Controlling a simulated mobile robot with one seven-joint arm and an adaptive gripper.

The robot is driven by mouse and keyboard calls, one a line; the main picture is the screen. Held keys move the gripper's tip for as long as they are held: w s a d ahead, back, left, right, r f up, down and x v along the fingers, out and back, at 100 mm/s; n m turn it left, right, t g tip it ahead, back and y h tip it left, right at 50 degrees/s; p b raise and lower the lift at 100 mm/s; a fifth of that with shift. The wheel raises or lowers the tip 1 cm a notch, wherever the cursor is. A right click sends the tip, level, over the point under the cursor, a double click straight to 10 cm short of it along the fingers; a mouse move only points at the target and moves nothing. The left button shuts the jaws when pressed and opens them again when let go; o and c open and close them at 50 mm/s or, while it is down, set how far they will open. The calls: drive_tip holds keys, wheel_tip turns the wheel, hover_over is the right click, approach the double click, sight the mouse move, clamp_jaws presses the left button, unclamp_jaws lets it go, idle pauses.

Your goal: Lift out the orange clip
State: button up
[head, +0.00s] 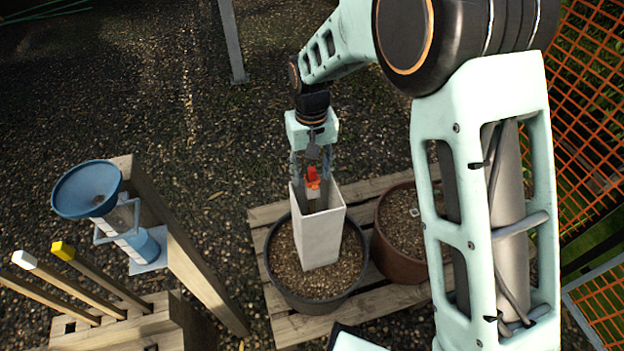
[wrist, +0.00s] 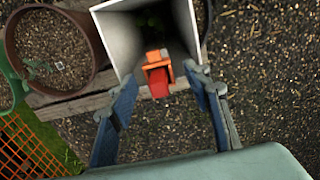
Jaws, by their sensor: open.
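The orange clip (head: 312,178) is at the rim of a pale square tube (head: 320,236), with a red part on it. In the wrist view the orange clip (wrist: 158,72) sits at the tube's near wall, and its red end points toward my gripper. The tube (wrist: 112,38) stands upright in a dark round pot (head: 318,305) of brown chips. My gripper (head: 311,170) is open above the tube's mouth. In the wrist view its blue fingers (wrist: 163,82) are on either side of the clip, with gaps visible. I cannot tell whether the clip touches anything inside the tube.
A brown pot (head: 398,262) stands right of the tube on a wooden pallet (head: 375,187). At left are a blue funnel (head: 88,188) on a wooden stand and stakes with white and yellow tips (head: 64,251). Orange mesh (head: 590,90) stands at right.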

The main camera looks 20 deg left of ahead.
drive_tip(key=c, duration=0.8)
drive_tip(key=shift+r, duration=0.1)
